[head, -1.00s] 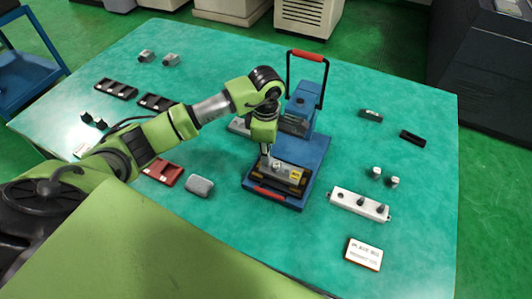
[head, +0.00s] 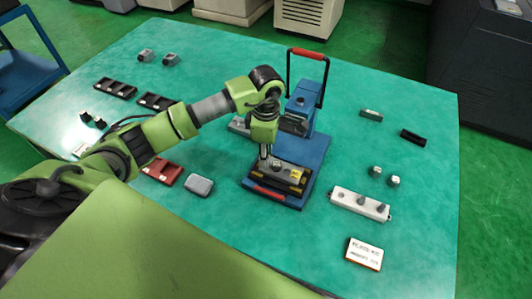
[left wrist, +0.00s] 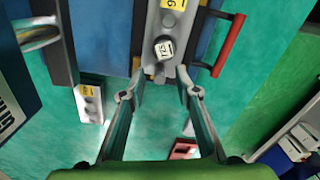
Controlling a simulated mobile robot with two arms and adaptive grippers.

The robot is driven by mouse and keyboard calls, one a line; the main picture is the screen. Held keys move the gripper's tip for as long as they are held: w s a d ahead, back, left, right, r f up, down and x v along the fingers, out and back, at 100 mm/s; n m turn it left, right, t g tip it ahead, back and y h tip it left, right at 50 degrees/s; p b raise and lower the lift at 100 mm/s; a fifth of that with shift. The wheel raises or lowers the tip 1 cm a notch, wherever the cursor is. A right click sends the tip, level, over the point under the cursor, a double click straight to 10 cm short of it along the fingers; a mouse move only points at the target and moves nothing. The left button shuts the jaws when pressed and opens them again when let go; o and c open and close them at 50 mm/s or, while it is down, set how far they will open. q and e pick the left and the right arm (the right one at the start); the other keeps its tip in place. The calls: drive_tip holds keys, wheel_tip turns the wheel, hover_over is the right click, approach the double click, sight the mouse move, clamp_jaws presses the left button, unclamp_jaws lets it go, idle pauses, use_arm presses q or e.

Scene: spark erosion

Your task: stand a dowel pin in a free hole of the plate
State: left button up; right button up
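A grey plate (head: 291,171) with a yellow label lies on the blue press-like stand (head: 312,150). A short, light pin-like piece with dark lettering on its face (left wrist: 163,47) is on the plate, and it also shows in the head view (head: 278,161). I cannot tell how deep it sits. My left gripper (head: 265,155) is at the plate's left end. My right gripper is not in view.
Two small light pieces (head: 384,176) stand near a white block with knobs (head: 344,198). A white label card (head: 363,253) lies in front. A grey box (head: 199,185) and red tray (head: 164,172) lie left of the stand. The stand's tall handle (head: 307,54) rises behind.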

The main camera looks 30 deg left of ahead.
use_arm(q)
wheel_tip(320, 180, up, 12)
idle(0.5)
idle(0.3)
